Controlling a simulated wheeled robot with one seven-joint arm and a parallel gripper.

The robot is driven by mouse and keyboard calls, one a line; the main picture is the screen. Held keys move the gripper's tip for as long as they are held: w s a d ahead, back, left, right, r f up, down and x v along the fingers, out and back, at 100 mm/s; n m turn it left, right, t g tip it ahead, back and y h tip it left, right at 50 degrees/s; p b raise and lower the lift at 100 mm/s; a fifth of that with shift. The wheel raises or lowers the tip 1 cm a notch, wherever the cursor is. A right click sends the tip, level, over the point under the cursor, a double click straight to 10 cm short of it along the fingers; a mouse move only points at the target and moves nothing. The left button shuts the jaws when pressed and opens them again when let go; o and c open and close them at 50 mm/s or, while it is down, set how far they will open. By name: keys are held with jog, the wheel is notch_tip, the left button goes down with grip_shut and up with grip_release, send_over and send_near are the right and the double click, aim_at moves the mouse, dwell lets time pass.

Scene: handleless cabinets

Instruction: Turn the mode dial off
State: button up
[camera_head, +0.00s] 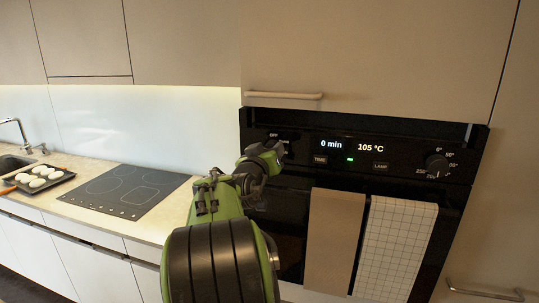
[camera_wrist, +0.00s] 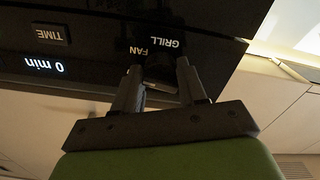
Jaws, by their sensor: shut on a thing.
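The oven's black control panel (camera_head: 340,135) is in the head view, with the word OFF at its left end. My gripper (camera_head: 277,148) is at that left end, against the panel, and covers the mode dial there. In the wrist view, which is upside down, my gripper's two fingers (camera_wrist: 160,78) stand on either side of the dark mode dial (camera_wrist: 160,72), shut on it. The labels GRILL and FAN show beside it. The dial's pointer direction cannot be made out.
The display (camera_head: 350,146) reads 0 min and 105 °C. The temperature dial (camera_head: 437,165) is at the panel's right. Two towels (camera_head: 395,245) hang below. A cooktop (camera_head: 125,190) and a tray (camera_head: 37,180) are on the counter to the left.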

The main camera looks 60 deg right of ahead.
jog(key=n, duration=0.5)
jog(key=shift+n, duration=0.3)
jog(key=n+p, duration=0.1)
jog(key=n, duration=0.3)
jog(key=shift+r+n, duration=0.1)
jog(key=shift+n, duration=0.2)
jog(key=n+p, duration=0.2)
jog(key=n, duration=0.3)
jog(key=n+p, duration=0.3)
jog(key=n, duration=0.1)
jog(key=shift+n, duration=0.5)
jog(key=o, duration=1)
jog(key=shift+a, duration=0.15)
